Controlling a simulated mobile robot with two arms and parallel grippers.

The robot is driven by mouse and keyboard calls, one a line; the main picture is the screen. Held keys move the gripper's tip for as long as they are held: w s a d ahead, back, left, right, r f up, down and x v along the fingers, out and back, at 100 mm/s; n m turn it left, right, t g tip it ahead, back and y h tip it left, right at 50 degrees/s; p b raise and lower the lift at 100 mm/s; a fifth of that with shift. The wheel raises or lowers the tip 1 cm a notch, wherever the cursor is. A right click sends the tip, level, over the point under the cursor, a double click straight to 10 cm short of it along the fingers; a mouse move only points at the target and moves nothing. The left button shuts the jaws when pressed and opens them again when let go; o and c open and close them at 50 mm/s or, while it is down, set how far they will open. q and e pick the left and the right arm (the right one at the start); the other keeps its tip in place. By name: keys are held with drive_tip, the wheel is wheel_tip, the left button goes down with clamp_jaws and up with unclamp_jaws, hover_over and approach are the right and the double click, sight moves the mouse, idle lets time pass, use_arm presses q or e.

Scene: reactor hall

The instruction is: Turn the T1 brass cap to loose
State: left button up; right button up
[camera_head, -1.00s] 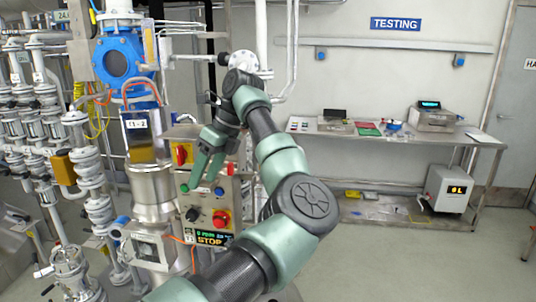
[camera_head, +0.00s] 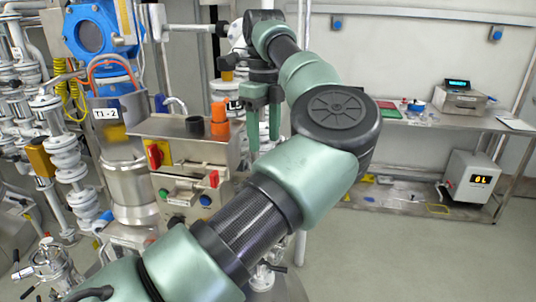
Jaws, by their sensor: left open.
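My left gripper (camera_head: 264,128) hangs with its two green fingers pointing down, apart and empty. It is in the air to the right of the steel control box (camera_head: 178,128), clear of the things on the box top. The vessel labelled T1-2 (camera_head: 108,114) stands left of the box, with an amber band (camera_head: 113,133) below its label. I cannot make out a brass cap for certain. A small yellowish fitting (camera_head: 227,75) shows behind the box, too small to identify. My left arm crosses the middle and hides part of the box front. My right gripper is not in view.
An orange cylinder (camera_head: 219,118) and a dark cap (camera_head: 194,126) stand on the box top. A red switch (camera_head: 154,155) is on its side. White-jacketed pipes (camera_head: 58,135) crowd the left. A steel bench (camera_head: 423,120) stands at the right, with open floor (camera_head: 390,255) before it.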

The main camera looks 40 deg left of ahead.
use_arm(q)
drive_tip(key=f, duration=0.1)
drive_tip(key=s+f+p, duration=0.1)
drive_tip(key=f, duration=0.1)
drive_tip(key=d+f, duration=0.1)
drive_tip(key=shift+s+f+p, duration=0.15)
drive_tip(key=shift+s+p, duration=0.15)
drive_tip(key=shift+p, duration=0.1)
drive_tip(key=shift+w+a+f, duration=0.1)
drive_tip(key=shift+w+f, duration=0.05)
drive_tip(key=shift+f, duration=0.4)
drive_tip(key=shift+w+a+f, duration=0.1)
drive_tip(key=shift+w+f, duration=0.05)
drive_tip(key=shift+f, duration=0.35)
drive_tip(key=shift+a+f, duration=0.1)
drive_tip(key=shift+f, duration=0.2)
drive_tip(key=shift+r, duration=0.1)
drive_tip(key=c, duration=1)
clamp_jaws()
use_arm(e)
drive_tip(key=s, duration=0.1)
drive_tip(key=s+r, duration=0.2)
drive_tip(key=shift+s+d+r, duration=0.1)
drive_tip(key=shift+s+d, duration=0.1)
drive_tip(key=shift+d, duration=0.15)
